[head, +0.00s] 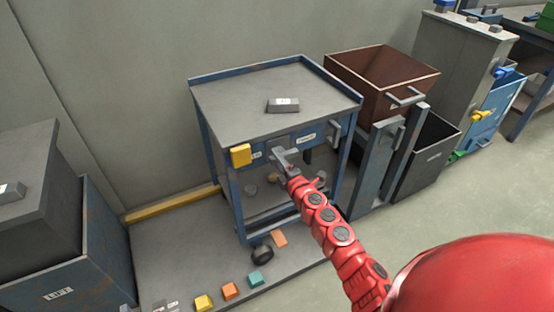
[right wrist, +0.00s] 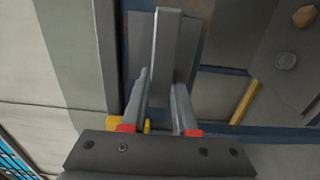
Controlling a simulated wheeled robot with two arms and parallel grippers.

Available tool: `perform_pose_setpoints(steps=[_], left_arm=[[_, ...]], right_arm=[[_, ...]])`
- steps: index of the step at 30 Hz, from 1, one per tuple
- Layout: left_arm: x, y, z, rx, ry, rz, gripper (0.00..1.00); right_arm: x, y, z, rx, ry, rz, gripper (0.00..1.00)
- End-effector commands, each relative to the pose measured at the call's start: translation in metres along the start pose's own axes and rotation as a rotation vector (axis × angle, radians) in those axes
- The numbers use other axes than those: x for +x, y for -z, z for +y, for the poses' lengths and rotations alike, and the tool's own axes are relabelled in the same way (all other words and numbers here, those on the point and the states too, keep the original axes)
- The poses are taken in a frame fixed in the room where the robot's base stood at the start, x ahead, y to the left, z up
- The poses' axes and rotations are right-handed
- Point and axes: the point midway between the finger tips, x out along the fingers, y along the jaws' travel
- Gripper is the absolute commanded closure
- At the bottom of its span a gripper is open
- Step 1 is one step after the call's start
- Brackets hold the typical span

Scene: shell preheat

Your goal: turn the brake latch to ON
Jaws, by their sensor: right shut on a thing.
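A blue-framed cart (head: 222,100) with a grey top stands at the centre of the head view. On its front face are a yellow block (head: 241,155) and small labels too small to read. My right gripper (head: 284,162) is at this front face, between the yellow block and the right-hand label. In the right wrist view, my right gripper (right wrist: 160,92) is shut on a grey bar (right wrist: 166,45), which appears to be the brake latch. In the head view the gripper mostly hides the latch, so I cannot read its setting. My left gripper is out of view.
A grey block (head: 283,105) lies on the cart top. A brown bin (head: 375,75) and a grey post stand to the right. Coloured blocks, including a teal one (head: 255,279), and a dark wheel (head: 262,254) are low in front. A dark box labelled LIFT stands left.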

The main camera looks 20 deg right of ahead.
Motion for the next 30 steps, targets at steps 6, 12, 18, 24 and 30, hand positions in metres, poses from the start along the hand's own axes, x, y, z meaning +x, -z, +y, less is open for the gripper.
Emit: perform_pose_setpoints(steps=[6,12,18,24,30], left_arm=[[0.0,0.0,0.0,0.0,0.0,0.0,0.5],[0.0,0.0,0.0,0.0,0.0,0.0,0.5],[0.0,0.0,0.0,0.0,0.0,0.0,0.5],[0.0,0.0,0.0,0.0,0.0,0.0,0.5],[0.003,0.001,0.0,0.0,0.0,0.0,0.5]], right_arm=[[0.0,0.001,-0.002,-0.002,0.002,0.002,1.0],[0.0,0.001,-0.002,-0.001,0.002,0.002,0.51],[0.0,0.0,-0.001,0.0,0.001,0.001,0.43],[-0.003,-0.001,-0.001,-0.001,0.001,-0.001,0.43],[-0.027,-0.001,0.0,-0.002,0.002,-0.001,0.43]])
